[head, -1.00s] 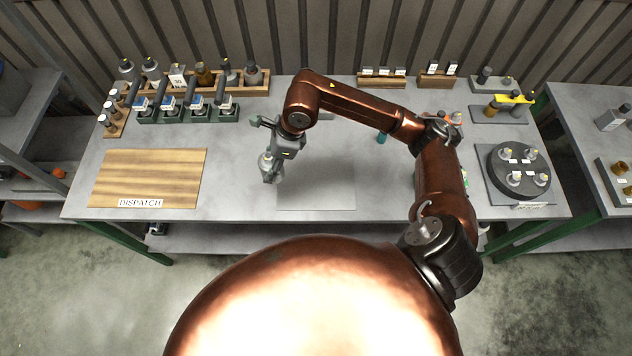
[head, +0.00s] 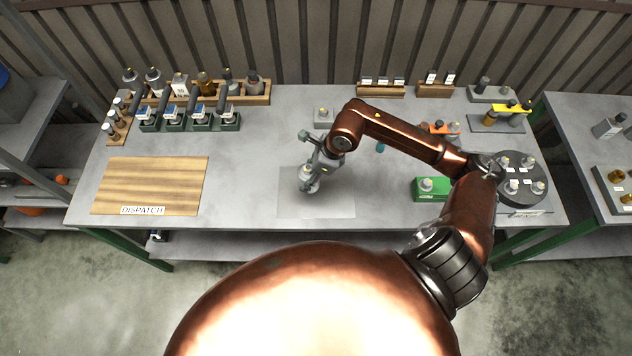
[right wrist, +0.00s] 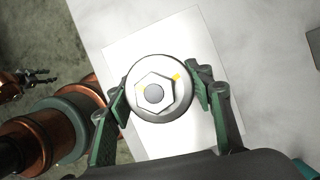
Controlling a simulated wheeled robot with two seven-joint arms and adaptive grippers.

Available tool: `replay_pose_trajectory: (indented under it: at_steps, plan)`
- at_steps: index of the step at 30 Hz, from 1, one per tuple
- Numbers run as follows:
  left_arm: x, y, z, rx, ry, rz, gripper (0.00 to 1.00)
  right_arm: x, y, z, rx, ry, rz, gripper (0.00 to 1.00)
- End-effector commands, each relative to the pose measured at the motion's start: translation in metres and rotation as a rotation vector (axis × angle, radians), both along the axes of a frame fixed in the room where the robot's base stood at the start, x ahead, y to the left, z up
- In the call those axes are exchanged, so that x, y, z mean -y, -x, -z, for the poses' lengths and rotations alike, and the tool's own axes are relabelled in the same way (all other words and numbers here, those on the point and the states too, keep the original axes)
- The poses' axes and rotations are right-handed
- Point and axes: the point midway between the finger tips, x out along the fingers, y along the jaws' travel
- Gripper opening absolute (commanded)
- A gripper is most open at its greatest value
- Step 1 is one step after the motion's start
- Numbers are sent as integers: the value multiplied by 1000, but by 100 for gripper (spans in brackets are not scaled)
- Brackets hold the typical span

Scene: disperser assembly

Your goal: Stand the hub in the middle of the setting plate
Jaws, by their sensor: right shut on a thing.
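The setting plate (head: 335,206) is a thin, pale grey rectangle lying flat at the middle front of the table. My right gripper (head: 311,172) is over the plate's left half. It is shut on the hub (head: 308,184), a light grey metal piece that hangs below the fingers in the head view. In the right wrist view the hub (right wrist: 165,106) shows from above as a round disc with a hexagonal top, a grey centre and yellow marks. The fingers (right wrist: 161,94) clasp it from both sides, with the plate (right wrist: 150,50) behind it. Whether the hub touches the plate, I cannot tell.
The wooden dispatch board (head: 150,185) lies at the left. A green block (head: 432,190) stands right of the plate, and a round dark turntable (head: 521,182) is at the far right. Racks with tools and bottles line the back.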

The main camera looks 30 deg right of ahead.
Motion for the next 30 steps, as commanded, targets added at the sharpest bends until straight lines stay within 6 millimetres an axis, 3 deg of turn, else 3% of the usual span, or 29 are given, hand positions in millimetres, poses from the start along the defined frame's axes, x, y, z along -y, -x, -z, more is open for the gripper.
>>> replay_pose_trajectory:
  at_steps: [6, 13, 20, 30]
  plan:
    - [0, -1, -3, 1, 0, 0, 40, 16, 4, 18, 4, -3, 2, 0]
    - [0, -1, -4, 2, 0, 0, 40, 24, 8, 29, 2, -2, 1, 0]
    - [1, -2, -9, 4, 1, 0, 40, 23, 7, 55, 4, -3, 2, 0]
    - [1, -2, -7, 3, 1, 0, 40, 23, 6, 60, 6, -2, -1, 0]
